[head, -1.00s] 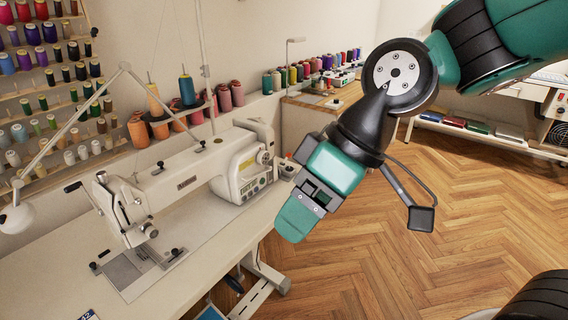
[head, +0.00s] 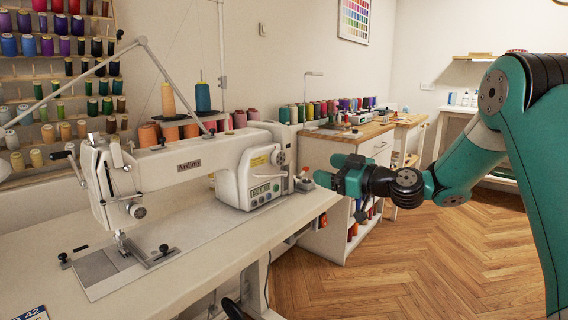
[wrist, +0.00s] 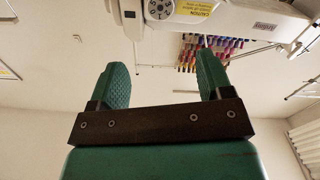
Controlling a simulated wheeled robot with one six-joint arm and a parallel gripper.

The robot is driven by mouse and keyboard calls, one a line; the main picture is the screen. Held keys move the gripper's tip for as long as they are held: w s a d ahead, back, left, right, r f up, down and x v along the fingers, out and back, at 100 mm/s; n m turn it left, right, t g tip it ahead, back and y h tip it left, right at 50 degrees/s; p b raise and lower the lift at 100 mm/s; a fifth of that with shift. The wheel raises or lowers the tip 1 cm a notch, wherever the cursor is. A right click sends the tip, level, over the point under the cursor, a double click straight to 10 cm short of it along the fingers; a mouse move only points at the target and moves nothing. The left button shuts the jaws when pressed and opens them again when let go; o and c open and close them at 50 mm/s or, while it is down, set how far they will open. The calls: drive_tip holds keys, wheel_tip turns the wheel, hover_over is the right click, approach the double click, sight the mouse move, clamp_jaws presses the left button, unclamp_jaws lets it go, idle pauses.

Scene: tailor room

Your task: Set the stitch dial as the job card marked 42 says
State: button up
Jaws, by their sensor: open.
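The sewing machine (head: 195,168) stands on the table at left. A round dial (head: 278,157) is on the right end of its head, above a small display panel (head: 266,191); I cannot read the dial's marks. In the wrist view a round dial (wrist: 159,8) shows at the top edge, partly cut off, beside a yellow caution label. A card marked 42 (head: 34,314) lies at the bottom left of the head view, mostly cut off. My gripper (head: 322,179) is right of the machine head, apart from it. In the wrist view its green fingers (wrist: 163,75) are open and empty.
The white sewing table (head: 170,291) extends below the machine. A thread stand with cones (head: 203,97) rises behind it, and a spool rack (head: 60,75) hangs at left. A wooden-topped cabinet (head: 345,140) stands behind my gripper. The wooden floor (head: 440,250) at right is clear.

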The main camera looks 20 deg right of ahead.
sight(281, 158)
drive_tip(key=p+x, duration=0.1)
drive_tip(key=x, duration=1.3)
drive_tip(key=shift+w+a+f, duration=0.1)
drive_tip(key=shift+w+a, duration=0.05)
drive_tip(key=shift+a, duration=0.05)
drive_tip(key=c, duration=0.9)
